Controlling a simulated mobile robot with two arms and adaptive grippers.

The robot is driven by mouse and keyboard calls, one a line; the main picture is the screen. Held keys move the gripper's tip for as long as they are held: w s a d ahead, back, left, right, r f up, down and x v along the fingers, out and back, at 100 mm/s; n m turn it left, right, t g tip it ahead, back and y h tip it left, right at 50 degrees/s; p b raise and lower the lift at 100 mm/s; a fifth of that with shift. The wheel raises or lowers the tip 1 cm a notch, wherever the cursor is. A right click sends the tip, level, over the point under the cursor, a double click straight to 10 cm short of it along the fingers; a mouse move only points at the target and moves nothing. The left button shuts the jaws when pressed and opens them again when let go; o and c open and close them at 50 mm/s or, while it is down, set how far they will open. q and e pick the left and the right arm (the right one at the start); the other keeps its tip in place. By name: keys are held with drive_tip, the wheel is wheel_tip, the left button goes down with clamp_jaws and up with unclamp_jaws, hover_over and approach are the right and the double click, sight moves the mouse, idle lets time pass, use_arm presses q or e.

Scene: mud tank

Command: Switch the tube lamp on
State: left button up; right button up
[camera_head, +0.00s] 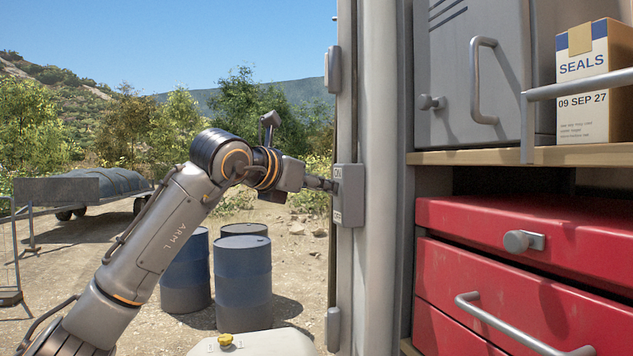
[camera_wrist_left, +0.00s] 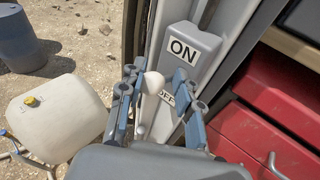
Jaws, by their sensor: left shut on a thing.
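A grey switch box (camera_head: 348,196) is fixed to the pale post, with an ON label at its top and another label lower down. In the left wrist view the box (camera_wrist_left: 191,38) shows ON above and OFF below. A white, round-ended switch lever (camera_wrist_left: 153,84) stands out between the labels in that view. My left gripper (camera_head: 328,184) reaches the box from the left. Its fingers (camera_wrist_left: 156,92) are on both sides of the lever and shut on it. I cannot tell the lever's exact setting. The tube lamp is not in view. My right gripper is not in view.
Red drawers (camera_head: 520,265) with handles stand right of the post, below a wooden shelf (camera_head: 530,155) holding a SEALS box (camera_head: 583,85). Blue barrels (camera_head: 243,272) and a trailer (camera_head: 85,186) stand outside. A pale tank (camera_wrist_left: 58,112) with a yellow cap is lower left.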

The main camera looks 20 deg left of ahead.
use_arm(q)
drive_tip(key=o, duration=0.9)
drive_tip(key=shift+r, duration=0.1)
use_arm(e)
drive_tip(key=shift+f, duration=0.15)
